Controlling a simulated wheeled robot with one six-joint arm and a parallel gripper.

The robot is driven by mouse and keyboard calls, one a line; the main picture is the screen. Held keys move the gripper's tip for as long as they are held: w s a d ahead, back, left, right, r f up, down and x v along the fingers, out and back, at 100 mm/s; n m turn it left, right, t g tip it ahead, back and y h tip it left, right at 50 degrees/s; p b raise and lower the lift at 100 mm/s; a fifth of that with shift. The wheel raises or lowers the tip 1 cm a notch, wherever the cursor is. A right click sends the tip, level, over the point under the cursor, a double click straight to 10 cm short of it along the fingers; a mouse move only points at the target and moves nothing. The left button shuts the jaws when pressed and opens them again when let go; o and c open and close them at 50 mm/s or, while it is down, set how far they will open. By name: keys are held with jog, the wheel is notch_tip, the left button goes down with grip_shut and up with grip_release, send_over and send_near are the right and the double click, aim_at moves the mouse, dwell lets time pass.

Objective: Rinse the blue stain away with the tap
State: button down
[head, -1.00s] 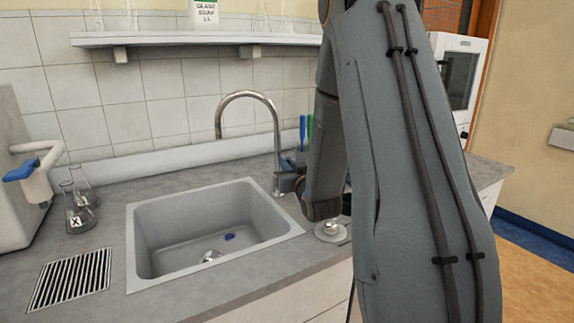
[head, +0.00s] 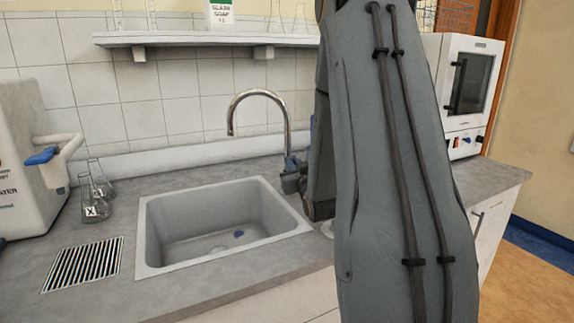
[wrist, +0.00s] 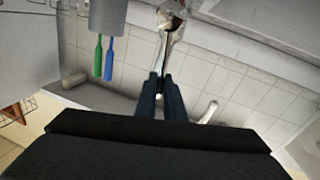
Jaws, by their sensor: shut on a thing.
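The blue stain (head: 239,234) is a small dark blue patch on the floor of the grey sink (head: 155,235), beside the drain (head: 219,249). The chrome tap (head: 259,93) arches over the sink from its back right corner. No stream of water shows under its spout. My gripper (head: 291,172) is at the foot of the tap, partly hidden by my arm. In the wrist view my gripper (wrist: 160,78) has its fingers close together at the chrome tap (wrist: 172,22), shut on a part that seems to be its lever; the fingers hide most of the grip.
Two flasks (head: 97,188) and a white water container (head: 25,165) stand left of the sink, behind a slotted grate (head: 85,264). A shelf (head: 200,39) runs above. Brushes (wrist: 109,58) hang near the tap in the wrist view.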

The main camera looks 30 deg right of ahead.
jog(key=c, duration=1.8)
grip_release()
jog(key=shift+c, duration=0.2)
jog(key=b+v, duration=0.1)
jog(key=v, duration=0.6)
jog(key=shift+s+a, duration=0.25)
jog(key=shift+s, duration=0.1)
jog(key=shift+c, duration=0.3)
